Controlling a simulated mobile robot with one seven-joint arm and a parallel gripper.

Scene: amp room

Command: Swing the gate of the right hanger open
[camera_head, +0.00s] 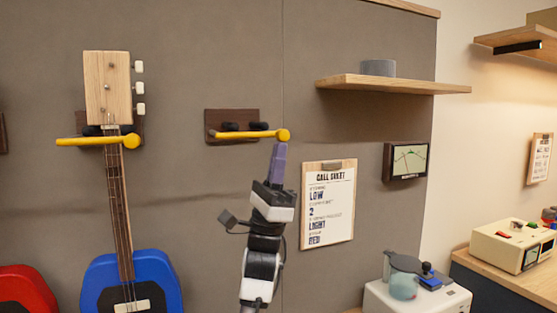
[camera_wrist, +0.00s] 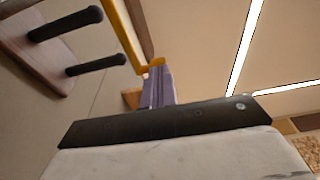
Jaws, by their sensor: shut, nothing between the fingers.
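The right hanger (camera_head: 222,136) is a dark wooden plate on the grey wall with two black prongs. Its yellow gate (camera_head: 248,134) lies across the front of the prongs and ends in a round knob (camera_head: 283,135) at the right. The gate (camera_wrist: 122,35) and the black prongs (camera_wrist: 68,24) also show in the wrist view. My gripper (camera_head: 279,147) points up with its purple fingers shut and empty. The fingertips are just below the knob and look close to it or touching; I cannot tell which. In the wrist view, the fingers (camera_wrist: 158,85) overlap the gate's end.
A blue guitar (camera_head: 100,280) hangs at the left on another hanger with a yellow gate (camera_head: 80,141). A wooden shelf (camera_head: 400,86) and a meter (camera_head: 406,161) are to the right. A call sheet clipboard (camera_head: 328,200) is close beside my arm.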

